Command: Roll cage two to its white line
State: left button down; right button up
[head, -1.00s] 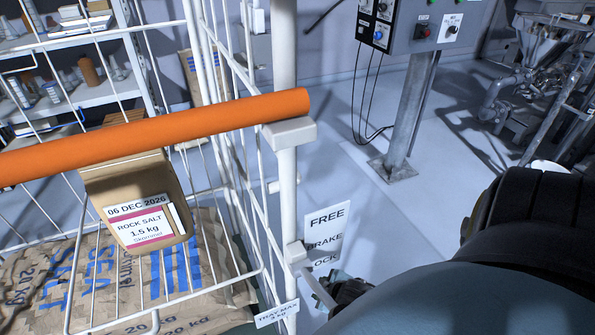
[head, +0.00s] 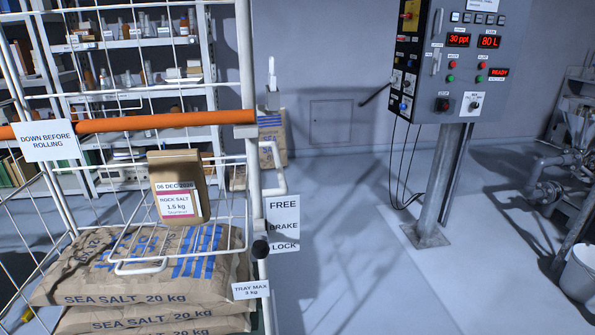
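A white wire roll cage (head: 249,165) fills the left of the head view, with an orange push bar (head: 160,122) across it. Stacked sea salt sacks (head: 140,275) lie in its bottom. A wire tray (head: 140,268) on it holds a brown rock salt bag (head: 178,190), upright. A "FREE / BRAKE / LOCK" sign (head: 283,224) hangs by the cage's right post, with a dark round knob (head: 260,249) beside it. I cannot read a cage number, and no white floor line shows clearly. Neither of my grippers is in view.
A "DOWN BEFORE ROLLING" sign (head: 48,140) hangs at the left. A control panel (head: 455,60) stands on a grey post (head: 440,190) at the right. A white bucket (head: 580,272) and pipework (head: 560,160) are at the far right. Floor between cage and post is clear. Shelves (head: 150,70) stand behind.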

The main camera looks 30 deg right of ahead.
aim_at(226, 294)
jog(key=z, duration=1.1)
jog(key=i, duration=1.05)
jog(key=u, duration=0.2)
